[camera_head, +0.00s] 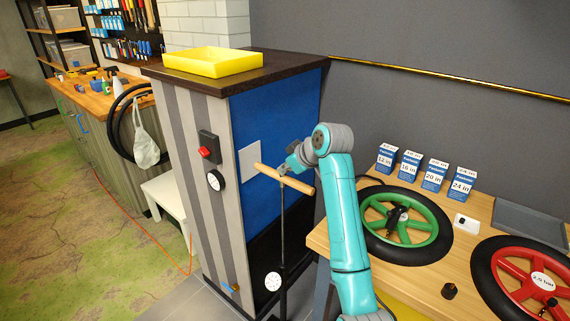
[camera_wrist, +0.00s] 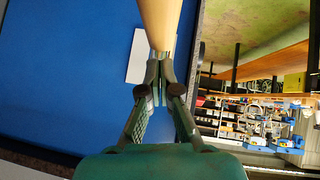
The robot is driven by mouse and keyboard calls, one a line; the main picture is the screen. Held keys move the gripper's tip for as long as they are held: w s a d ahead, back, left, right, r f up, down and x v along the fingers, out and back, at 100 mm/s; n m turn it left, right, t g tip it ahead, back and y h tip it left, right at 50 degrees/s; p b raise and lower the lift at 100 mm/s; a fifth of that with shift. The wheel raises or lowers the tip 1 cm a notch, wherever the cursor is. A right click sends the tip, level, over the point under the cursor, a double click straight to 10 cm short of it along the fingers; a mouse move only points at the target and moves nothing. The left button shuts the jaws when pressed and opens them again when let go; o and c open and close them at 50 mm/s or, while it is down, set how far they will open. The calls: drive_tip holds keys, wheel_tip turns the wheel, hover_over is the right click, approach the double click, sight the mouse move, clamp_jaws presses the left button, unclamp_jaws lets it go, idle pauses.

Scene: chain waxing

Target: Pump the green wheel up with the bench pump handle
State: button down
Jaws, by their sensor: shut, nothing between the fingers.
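The bench pump has a wooden T-handle (camera_head: 300,184) on top of a thin dark upright rod (camera_head: 282,235), with a round white gauge (camera_head: 272,281) low down. The handle stands well above the pump's lower part. My gripper (camera_head: 285,171) is at the middle of the handle, from behind it. In the wrist view the fingers (camera_wrist: 160,68) are closed together, with the wooden handle (camera_wrist: 160,22) just beyond their tips; I cannot tell whether they touch it. The green wheel (camera_head: 437,217) lies flat on the bench, with a small black item (camera_head: 396,217) at its hub.
Behind the handle stands a blue-sided cabinet (camera_head: 290,120) with a yellow tray (camera_head: 213,62) on top.

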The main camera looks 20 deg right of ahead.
wheel_tip(320, 180, down, 14)
drive_tip(key=shift+f, duration=0.15)
idle(0.4)
drive_tip(key=shift+s, duration=0.1)
